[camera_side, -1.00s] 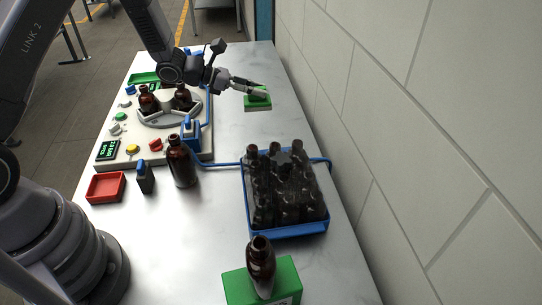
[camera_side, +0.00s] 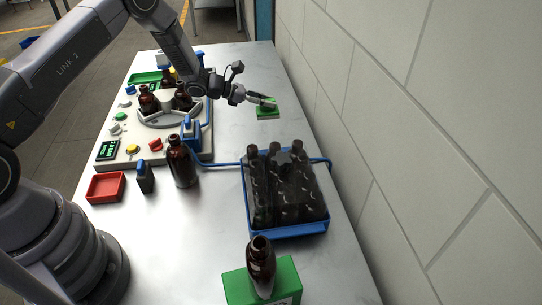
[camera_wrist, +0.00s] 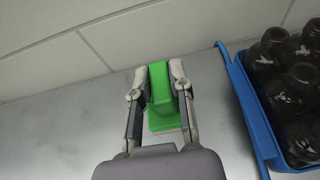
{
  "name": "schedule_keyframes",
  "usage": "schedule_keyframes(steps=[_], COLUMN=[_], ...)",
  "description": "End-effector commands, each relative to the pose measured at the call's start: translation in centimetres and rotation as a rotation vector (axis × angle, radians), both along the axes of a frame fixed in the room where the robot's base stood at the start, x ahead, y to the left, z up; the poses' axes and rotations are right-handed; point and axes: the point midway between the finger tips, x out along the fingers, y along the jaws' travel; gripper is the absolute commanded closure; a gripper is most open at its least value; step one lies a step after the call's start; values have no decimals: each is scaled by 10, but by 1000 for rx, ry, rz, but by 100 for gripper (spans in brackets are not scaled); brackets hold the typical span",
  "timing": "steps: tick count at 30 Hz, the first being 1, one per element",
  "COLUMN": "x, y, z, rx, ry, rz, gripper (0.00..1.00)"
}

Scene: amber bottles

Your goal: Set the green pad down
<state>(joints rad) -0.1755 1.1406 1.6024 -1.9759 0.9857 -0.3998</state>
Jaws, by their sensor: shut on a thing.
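The green pad (camera_side: 267,114) is a small flat green block with a raised part on top. My gripper (camera_side: 262,101) is shut on it from both sides, at the far right part of the table near the wall. In the wrist view the green pad (camera_wrist: 160,92) sits between the two fingers of my gripper (camera_wrist: 158,80). The pad looks close to the table top; I cannot tell whether it touches.
A blue crate (camera_side: 287,234) of dark bottles stands nearer the camera; its rim (camera_wrist: 245,100) is right of the pad in the wrist view. The wall (camera_side: 420,120) runs along the right. A brown bottle (camera_side: 182,163) and red tray (camera_side: 106,187) stand left. Table around the pad is clear.

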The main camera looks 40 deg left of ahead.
Motion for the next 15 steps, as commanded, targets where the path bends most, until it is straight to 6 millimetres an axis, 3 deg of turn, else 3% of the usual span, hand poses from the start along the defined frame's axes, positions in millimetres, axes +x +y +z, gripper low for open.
schedule_keyframes(steps=[3,6,15], x=[21,35,50], y=[-2,-3,-4], z=[-28,-43,-60], rx=[1,0,0], ry=[2,0,0], rz=[-1,-1,0], gripper=[100,100,100])
